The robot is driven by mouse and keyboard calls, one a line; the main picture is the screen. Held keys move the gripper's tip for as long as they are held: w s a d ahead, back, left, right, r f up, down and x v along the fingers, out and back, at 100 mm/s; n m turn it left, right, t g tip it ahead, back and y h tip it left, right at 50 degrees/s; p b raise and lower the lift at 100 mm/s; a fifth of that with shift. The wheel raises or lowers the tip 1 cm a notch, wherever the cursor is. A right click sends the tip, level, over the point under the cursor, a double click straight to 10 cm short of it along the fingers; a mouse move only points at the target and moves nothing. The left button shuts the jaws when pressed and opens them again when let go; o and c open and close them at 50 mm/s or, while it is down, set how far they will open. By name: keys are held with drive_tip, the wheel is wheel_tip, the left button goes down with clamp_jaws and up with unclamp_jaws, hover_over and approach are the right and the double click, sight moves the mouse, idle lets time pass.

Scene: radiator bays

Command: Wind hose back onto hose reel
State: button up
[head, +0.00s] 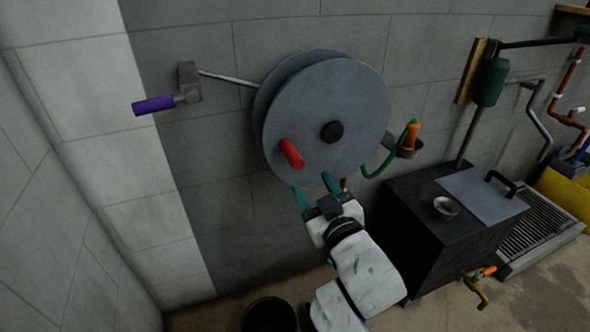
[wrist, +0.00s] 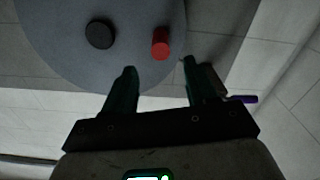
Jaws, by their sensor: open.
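The hose reel (head: 345,95) is a grey double disc on the block wall with a black hub (head: 332,131). A red crank handle (head: 291,153) sticks out from the lower left of its face. The green hose (head: 383,166) hangs in a short loop at the reel's right, by an orange nozzle (head: 413,134) in a grey holder. My gripper (head: 315,188) is open and empty, just below the reel's lower edge, apart from the red handle. In the wrist view the red handle (wrist: 161,43) lies beyond the gap between the teal fingers (wrist: 158,80). Hose between the discs is hidden.
A purple-handled lever (head: 153,105) on a bracket juts out left of the reel. A black tank (head: 425,220) with a grey lid and an orange-handled tap (head: 478,283) stands at the right. A dark bucket (head: 269,314) is on the floor below.

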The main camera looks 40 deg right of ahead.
sight(295, 160)
drive_tip(key=x, duration=1)
drive_tip(key=shift+w, duration=0.35)
drive_tip(key=shift+c, duration=0.3)
clamp_jaws()
